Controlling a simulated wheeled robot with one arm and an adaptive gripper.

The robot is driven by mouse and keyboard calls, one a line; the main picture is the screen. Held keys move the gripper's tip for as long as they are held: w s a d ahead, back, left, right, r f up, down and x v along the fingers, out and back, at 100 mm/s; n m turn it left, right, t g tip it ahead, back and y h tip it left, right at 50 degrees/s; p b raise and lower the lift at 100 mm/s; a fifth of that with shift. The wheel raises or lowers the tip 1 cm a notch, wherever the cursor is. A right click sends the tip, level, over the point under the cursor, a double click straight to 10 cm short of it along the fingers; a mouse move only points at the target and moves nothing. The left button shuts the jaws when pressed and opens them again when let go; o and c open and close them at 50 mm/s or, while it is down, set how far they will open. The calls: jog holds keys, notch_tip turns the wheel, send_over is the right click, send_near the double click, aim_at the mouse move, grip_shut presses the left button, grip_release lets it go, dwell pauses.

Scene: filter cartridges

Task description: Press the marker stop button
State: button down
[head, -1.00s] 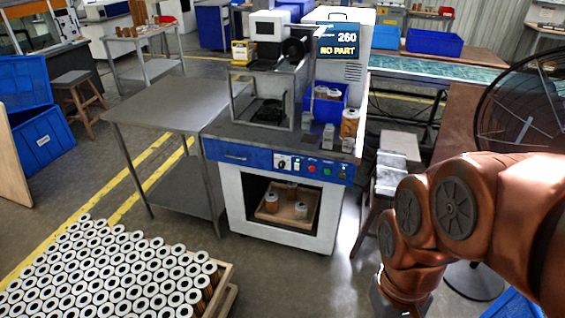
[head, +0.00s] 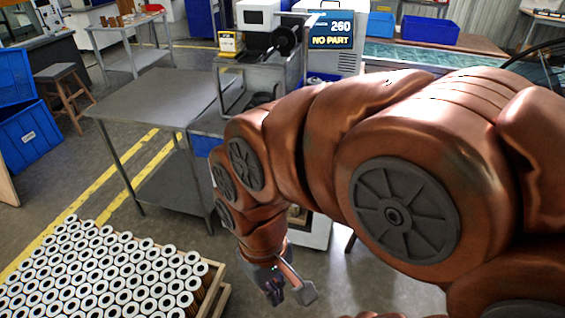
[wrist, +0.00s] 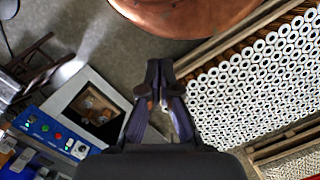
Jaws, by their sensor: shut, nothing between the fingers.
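The marker machine's blue control panel (wrist: 45,132) shows at the lower left in the wrist view, with a pale knob (wrist: 80,149), a red button (wrist: 58,135) and a green button (wrist: 45,127). Their labels are too small to read. In the head view my arm hides the panel; the machine's screen (head: 331,33) reads "260 NO PART". My gripper (head: 290,293) points down in front of the machine, low over the floor. In the wrist view my gripper (wrist: 160,72) is shut and empty, its tips to the right of the panel and apart from it.
A pallet of filter cartridges (head: 105,270) stands at the left front, close to my gripper. It also fills the right of the wrist view (wrist: 260,75). A grey metal table (head: 155,97) stands left of the machine. The machine's open lower bay (wrist: 95,110) holds cartridges.

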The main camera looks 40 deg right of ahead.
jog(key=w+d+f+n+t+b, duration=0.4)
jog(key=w+d+f+b, duration=0.25)
jog(key=w, duration=0.45)
jog(key=w+d+f+n+t+h+b, duration=0.1)
jog(key=w+d+f+n+t+b, duration=0.3)
jog(key=w+f+b, duration=0.55)
jog(key=w+d+f+n+t+b, duration=0.3)
jog(key=w+d+f+n+b, duration=0.25)
jog(key=w, duration=0.65)
jog(key=w+d+f+n+t+b, duration=0.35)
jog(key=w+d+t+b, duration=0.2)
jog(key=d+b, duration=0.5)
jog(key=s+d+f+n+t+h+b, duration=0.2)
jog(key=d+n+t+b, duration=0.3)
jog(key=d+b, duration=0.3)
jog(key=s+d+h, duration=0.1)
jog(key=d, duration=0.3)
jog(key=shift+d, duration=0.4)
jog(key=shift+t, duration=0.25)
